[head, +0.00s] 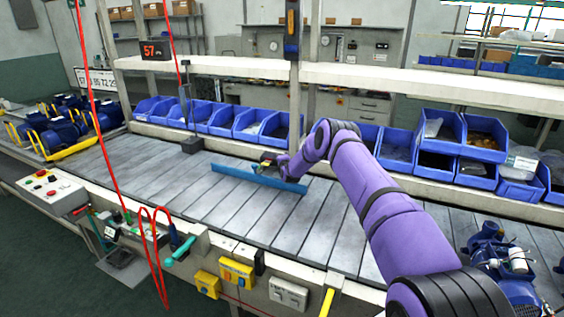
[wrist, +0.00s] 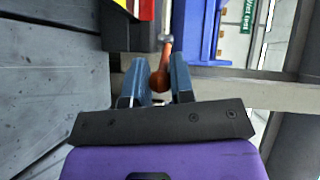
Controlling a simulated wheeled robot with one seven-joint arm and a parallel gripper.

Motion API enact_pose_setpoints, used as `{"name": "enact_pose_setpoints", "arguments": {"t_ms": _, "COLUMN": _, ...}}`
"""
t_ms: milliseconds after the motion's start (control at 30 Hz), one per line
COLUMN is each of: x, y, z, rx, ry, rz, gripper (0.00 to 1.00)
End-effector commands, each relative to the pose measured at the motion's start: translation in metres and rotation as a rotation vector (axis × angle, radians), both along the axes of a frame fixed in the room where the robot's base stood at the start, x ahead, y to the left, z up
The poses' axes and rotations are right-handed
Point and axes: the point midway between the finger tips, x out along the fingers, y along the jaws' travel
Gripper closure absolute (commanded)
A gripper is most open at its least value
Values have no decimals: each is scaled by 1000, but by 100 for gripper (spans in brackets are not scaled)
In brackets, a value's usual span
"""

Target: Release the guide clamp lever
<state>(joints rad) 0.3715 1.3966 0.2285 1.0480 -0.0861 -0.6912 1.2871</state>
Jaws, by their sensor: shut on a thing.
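The guide clamp lever (wrist: 167,45) shows in the wrist view as a thin arm with an orange-brown round knob (wrist: 158,80). My gripper (wrist: 159,72) has its two blue-grey fingers on either side of the knob, shut on it. In the head view my gripper (head: 282,162) is at the far end of my purple arm, just above the blue guide rail (head: 235,176) on the conveyor. The lever is too small and too covered there to make out its angle. A red and yellow part (wrist: 146,10) shows near the lever's far end.
The grey slatted conveyor (head: 150,180) is mostly clear left of the rail. Blue bins (head: 247,124) line its back side, below a white beam (head: 400,78). A post (head: 294,100) stands behind my gripper. Blue pumps (head: 65,130) stand far left.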

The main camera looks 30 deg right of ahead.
Motion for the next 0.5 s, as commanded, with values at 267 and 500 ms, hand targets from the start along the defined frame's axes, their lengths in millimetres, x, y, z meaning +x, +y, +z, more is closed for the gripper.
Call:
{"name": "enact_pose_setpoints", "arguments": {"t_ms": 267, "x": 1, "y": 0, "z": 2, "rx": -3, "ry": -1, "rz": -27, "gripper": 100}}
{"name": "enact_pose_setpoints", "arguments": {"t_ms": 500, "x": 1, "y": 0, "z": 2, "rx": -2, "ry": -2, "rz": -27, "gripper": 64}}
